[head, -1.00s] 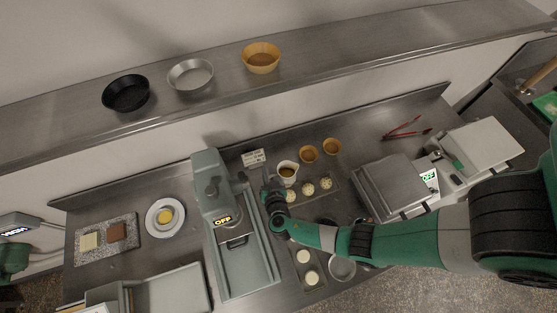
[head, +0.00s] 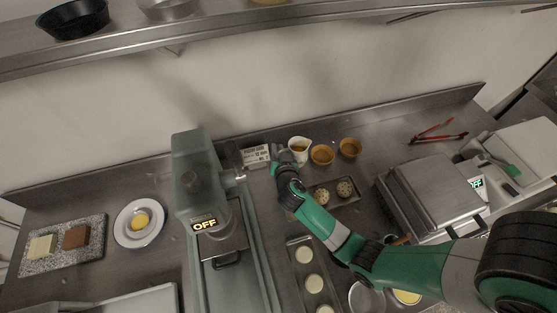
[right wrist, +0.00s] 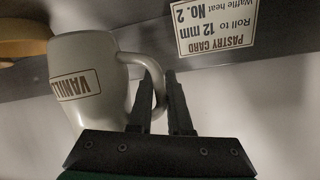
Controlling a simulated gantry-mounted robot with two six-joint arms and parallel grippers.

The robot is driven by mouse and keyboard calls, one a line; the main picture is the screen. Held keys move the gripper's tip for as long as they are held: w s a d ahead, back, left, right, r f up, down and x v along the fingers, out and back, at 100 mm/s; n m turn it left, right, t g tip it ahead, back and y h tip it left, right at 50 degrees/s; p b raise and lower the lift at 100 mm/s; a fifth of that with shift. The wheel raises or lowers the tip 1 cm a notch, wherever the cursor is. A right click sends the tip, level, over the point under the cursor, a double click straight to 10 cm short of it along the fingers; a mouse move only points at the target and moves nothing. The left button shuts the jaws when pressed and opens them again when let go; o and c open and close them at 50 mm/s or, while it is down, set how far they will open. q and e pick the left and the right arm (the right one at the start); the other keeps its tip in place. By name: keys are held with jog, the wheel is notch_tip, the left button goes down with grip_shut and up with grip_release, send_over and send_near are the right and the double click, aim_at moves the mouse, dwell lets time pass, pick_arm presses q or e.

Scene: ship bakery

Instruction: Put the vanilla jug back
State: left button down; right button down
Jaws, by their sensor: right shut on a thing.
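The vanilla jug (head: 299,147) is a pale jug with brown contents, at the back of the counter, left of two small orange bowls. In the right wrist view the jug (right wrist: 88,75) shows its VANILLA label upside down. My right gripper (head: 281,158) is at the jug's left side. In the right wrist view the gripper (right wrist: 160,100) has its fingers shut on the jug's handle (right wrist: 158,80). I cannot tell whether the jug's base touches the counter. My left gripper is not in view.
The orange bowls (head: 322,154) are close on the right. A tray (head: 352,204) with speckled balls lies in front. The grey-green machine (head: 205,190), reading OFF, stands to the left.

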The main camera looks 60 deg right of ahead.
jog(key=shift+w+d+f, duration=0.1)
jog(key=shift+d, duration=0.1)
jog(key=shift+w+d+f+b, duration=0.15)
jog(key=shift+f+b, duration=0.4)
jog(key=shift+f, duration=1.3)
jog(key=shift+f, duration=0.1)
jog(key=shift+f, duration=0.15)
jog(key=c, duration=0.8)
grip_release()
jog(key=shift+c, duration=0.2)
